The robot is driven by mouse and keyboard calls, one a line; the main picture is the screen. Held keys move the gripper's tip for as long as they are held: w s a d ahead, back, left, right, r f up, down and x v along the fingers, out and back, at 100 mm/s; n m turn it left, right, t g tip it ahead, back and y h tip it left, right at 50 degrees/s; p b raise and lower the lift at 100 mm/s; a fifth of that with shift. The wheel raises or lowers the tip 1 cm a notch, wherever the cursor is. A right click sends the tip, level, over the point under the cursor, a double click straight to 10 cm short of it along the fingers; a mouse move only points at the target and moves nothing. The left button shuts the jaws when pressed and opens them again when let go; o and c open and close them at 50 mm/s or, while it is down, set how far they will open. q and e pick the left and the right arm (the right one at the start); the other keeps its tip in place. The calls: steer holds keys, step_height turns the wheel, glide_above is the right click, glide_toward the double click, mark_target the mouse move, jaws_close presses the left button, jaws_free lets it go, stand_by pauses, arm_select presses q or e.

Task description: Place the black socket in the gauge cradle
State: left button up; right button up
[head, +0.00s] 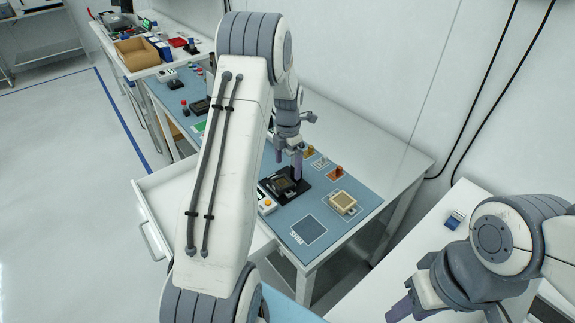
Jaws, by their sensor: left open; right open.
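A black socket-like fixture (284,185) with a square recess sits on the blue-grey mat, left of its middle. I cannot tell for certain whether it is the task's black socket. My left gripper (289,168) is open, its purple-grey fingers pointing down just above and behind this fixture. I see nothing clearly held between them. My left arm crosses in front and hides part of the bench. I cannot pick out the gauge cradle with certainty. My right gripper (447,312) is open at the bottom right, away from the mat and partly cut off by the frame.
A marked square (308,229) on the mat is bare. A white drawer (170,190) stands open at the left. A wall runs behind the bench.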

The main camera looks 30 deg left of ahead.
arm_select(q)
step_height(320, 180, up, 10)
steer(key=p, duration=0.7)
steer(key=s+d+r+m, duration=0.2)
steer(key=d+r+m, duration=0.1)
steer(key=d+m, duration=0.35)
steer(key=s+d+r+m, duration=0.25)
steer(key=d+m, duration=0.25)
steer(key=d, duration=0.3)
steer(key=s+d+r+m, duration=0.3)
steer(key=s+d+m, duration=0.4)
steer(key=m, duration=0.1)
steer(key=s+d+r+m, duration=0.3)
steer(key=s+d+m, duration=0.4)
steer(key=m, duration=0.1)
steer(key=s+d+m+h, duration=0.1)
steer(key=s+m, duration=1)
steer(key=m, duration=0.1)
steer(key=shift+s+d+b, duration=0.15)
steer(key=shift+s+b, duration=0.1)
steer(key=shift+b, duration=0.05)
step_height(320, 180, down, 3)
steer(key=b, duration=0.2)
steer(key=shift+r+b, duration=0.15)
steer(key=shift+b, duration=0.25)
